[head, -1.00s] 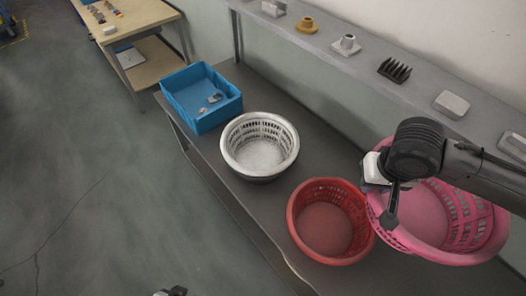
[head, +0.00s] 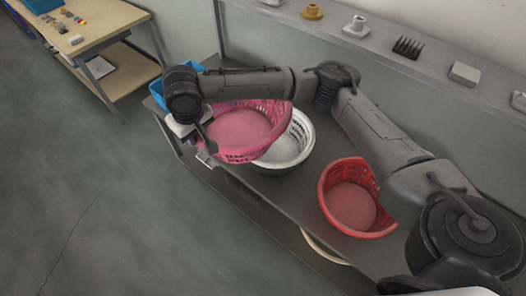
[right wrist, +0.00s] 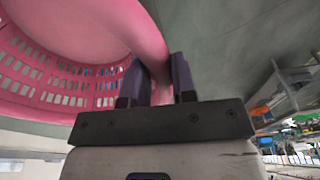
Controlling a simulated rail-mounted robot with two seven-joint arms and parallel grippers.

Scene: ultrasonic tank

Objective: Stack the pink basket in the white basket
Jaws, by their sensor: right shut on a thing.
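The pink basket (head: 240,131) is held by my right gripper (head: 208,146), which is shut on its rim at the left side. In the right wrist view the two dark fingers (right wrist: 158,80) clamp the rim of the pink basket (right wrist: 75,75). The basket is tilted and overlaps the left part of the white basket (head: 294,141) in the head view. The white basket stands on the grey table, its left side hidden behind the pink one. I cannot tell how high the pink basket is above it. My left gripper is not in view.
A red basket (head: 352,200) stands on the grey table (head: 275,192) to the right, near my right arm. A blue bin (head: 158,88) is mostly hidden behind my arm. A shelf (head: 365,50) with several small items runs along the wall.

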